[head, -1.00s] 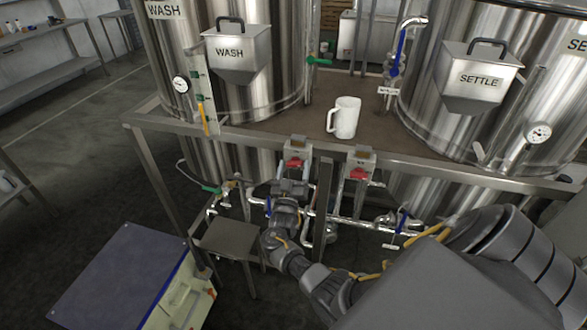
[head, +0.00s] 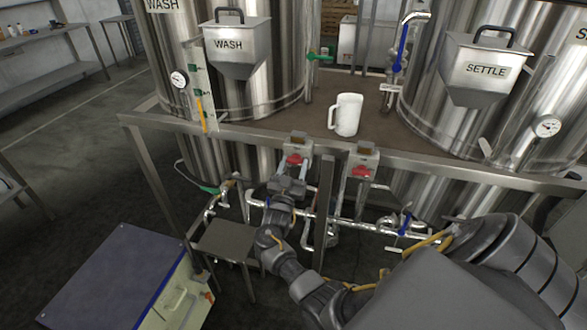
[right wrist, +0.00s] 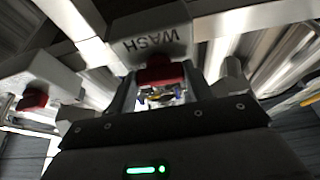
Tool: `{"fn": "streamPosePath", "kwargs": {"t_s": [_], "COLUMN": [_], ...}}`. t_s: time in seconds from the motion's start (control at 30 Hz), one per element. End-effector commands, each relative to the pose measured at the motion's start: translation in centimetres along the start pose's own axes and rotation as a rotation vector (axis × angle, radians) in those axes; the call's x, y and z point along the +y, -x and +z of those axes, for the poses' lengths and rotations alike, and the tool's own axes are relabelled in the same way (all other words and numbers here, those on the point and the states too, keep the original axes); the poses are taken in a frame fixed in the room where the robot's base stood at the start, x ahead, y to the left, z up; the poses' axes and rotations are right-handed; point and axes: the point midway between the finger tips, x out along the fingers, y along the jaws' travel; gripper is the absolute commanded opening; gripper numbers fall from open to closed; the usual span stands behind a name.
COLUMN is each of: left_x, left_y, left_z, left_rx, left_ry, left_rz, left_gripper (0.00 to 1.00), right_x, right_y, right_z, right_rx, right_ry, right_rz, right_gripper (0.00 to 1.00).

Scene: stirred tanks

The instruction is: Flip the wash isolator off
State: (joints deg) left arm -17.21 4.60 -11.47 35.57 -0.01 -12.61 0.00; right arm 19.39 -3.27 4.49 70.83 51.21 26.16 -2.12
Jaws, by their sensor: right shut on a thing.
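The wash isolator is a grey box (head: 299,146) with a red handle (head: 294,160), under the front edge of the tank platform. In the right wrist view its box (right wrist: 152,35) shows the word WASH upside down, with the red handle (right wrist: 160,72) below it. My right gripper (head: 291,172) reaches up to it from below. In the right wrist view the fingers of my right gripper (right wrist: 160,92) stand either side of the handle and are shut on it. The fingertips' exact contact is partly hidden. My left gripper is not in view.
A second isolator (head: 362,160) with its own red handle sits just to the right. Pipes (head: 350,226) with valves run close below. A white jug (head: 346,115) stands on the platform (head: 290,110). A small grey stand (head: 225,240) is at the left of my forearm.

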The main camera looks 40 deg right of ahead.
Motion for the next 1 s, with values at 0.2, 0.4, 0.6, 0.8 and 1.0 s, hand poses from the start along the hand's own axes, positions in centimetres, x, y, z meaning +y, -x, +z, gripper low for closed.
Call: {"fn": "streamPosePath", "kwargs": {"t_s": [0.2, 0.4, 0.6, 0.8, 1.0], "left_x": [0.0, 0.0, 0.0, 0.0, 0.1], "left_y": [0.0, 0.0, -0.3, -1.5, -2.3], "left_z": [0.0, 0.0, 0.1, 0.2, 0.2], "left_rx": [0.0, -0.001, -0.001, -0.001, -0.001], "left_ry": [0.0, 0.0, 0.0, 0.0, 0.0], "left_rz": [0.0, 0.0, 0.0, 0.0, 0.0], "left_gripper": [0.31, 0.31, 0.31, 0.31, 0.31], "right_x": [0.0, 0.0, 0.0, 0.0, 0.0], "right_y": [0.0, 0.0, 0.8, 4.1, 6.8], "right_z": [0.0, 0.0, 0.2, 0.4, 0.2], "right_rx": [-0.001, -0.001, -0.002, -0.003, -0.002], "right_ry": [-0.001, 0.0, 0.0, -0.002, -0.001], "right_rz": [0.0, 0.0, -0.001, -0.001, -0.001], "right_gripper": [0.69, 0.73, 0.73, 0.73, 0.73]}}
